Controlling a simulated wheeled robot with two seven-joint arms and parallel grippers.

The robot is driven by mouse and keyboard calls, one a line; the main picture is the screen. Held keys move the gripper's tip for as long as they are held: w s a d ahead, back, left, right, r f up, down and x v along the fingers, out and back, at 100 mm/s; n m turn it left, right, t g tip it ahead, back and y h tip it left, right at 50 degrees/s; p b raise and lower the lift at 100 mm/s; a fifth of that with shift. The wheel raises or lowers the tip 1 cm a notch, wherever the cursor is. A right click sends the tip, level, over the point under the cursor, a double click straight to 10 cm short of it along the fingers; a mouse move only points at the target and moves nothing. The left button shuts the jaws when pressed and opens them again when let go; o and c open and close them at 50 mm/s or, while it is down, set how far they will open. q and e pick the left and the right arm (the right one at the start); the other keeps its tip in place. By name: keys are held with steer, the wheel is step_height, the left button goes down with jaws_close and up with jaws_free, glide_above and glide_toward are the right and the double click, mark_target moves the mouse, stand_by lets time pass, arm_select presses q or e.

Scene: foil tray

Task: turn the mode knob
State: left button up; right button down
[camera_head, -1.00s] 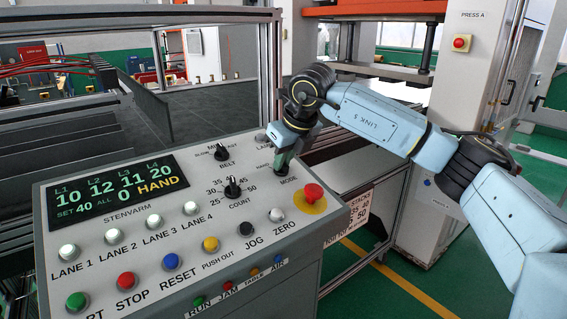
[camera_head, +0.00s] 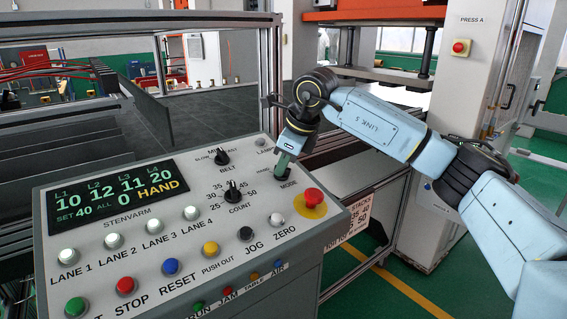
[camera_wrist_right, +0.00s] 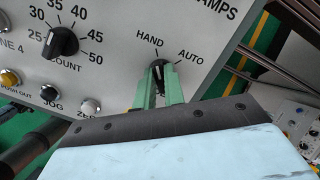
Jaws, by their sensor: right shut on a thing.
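The mode knob (camera_wrist_right: 157,68) is a small black knob on the sloped grey control panel (camera_head: 120,262), with HAND and AUTO printed above it in the right wrist view. My right gripper (camera_wrist_right: 159,80) has its two green fingers on either side of the knob, shut on it. In the head view my right gripper (camera_head: 282,170) points down at the panel's upper right, above the MODE label, and hides the knob there. The display (camera_head: 118,197) reads HAND in yellow. My left gripper is out of view.
A red mushroom button (camera_head: 314,198) on a yellow disc sits close in front of the gripper. The COUNT knob (camera_head: 233,192) and BELT knob (camera_head: 222,157) are to its left. A metal frame post (camera_head: 270,80) rises behind the panel.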

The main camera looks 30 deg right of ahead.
steer(key=shift+r, duration=0.1)
steer(key=c, duration=1.5)
jaws_free()
steer(key=b+v, duration=0.1)
steer(key=v, duration=1.2)
steer(key=shift+s+r+b, duration=0.1)
steer(key=shift+r+b, duration=0.05)
steer(key=shift+b, duration=0.2)
